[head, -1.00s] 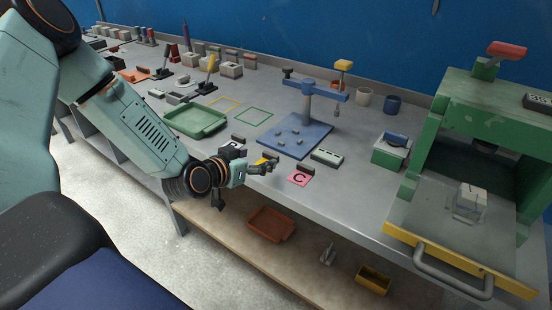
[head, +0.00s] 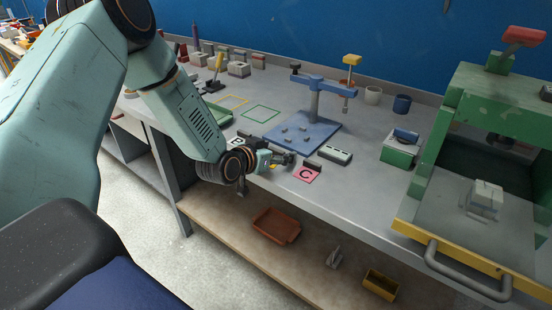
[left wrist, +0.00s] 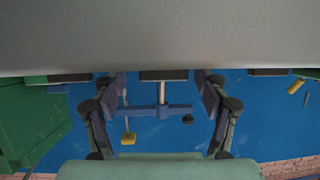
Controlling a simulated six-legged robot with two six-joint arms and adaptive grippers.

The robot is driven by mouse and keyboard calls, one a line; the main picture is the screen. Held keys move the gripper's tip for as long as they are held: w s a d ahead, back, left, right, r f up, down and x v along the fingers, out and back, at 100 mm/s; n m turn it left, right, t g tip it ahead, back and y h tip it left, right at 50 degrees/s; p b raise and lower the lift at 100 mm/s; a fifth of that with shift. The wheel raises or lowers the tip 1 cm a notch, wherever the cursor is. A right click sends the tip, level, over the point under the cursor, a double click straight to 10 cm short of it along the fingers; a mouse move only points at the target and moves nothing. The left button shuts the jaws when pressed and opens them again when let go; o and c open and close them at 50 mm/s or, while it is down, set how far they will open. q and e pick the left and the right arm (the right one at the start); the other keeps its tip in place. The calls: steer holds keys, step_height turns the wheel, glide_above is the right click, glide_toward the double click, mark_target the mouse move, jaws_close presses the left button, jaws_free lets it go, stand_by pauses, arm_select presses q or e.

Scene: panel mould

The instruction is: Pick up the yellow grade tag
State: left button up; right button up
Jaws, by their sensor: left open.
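The yellow grade tag (head: 274,166) shows only as a small yellow patch at the bench's front edge. My left gripper hides most of it in the head view. My left gripper (head: 287,158) is low over the bench edge at the tag, and I cannot tell whether it touches it. In the left wrist view its two fingers (left wrist: 162,84) are spread apart, with a dark block (left wrist: 164,75) showing between them at the bench surface. The yellow tag cannot be made out in that view. My right gripper is not in view.
A pink tag marked C (head: 307,174) lies just right of the gripper. A grey-green block (head: 335,155) and a blue stand (head: 300,134) are behind it. A green press (head: 480,150) stands at the right. Bare bench lies between the pink tag and the press.

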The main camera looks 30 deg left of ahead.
arm_select(q)
steer(key=shift+s+a, duration=0.1)
steer(key=shift+a, duration=0.15)
steer(key=shift+s+a, duration=0.1)
steer(key=shift+c, duration=0.9)
steer(key=shift+d, duration=0.25)
steer(key=c, duration=0.6)
steer(key=shift+a, duration=0.15)
steer(key=shift+c, duration=1.4)
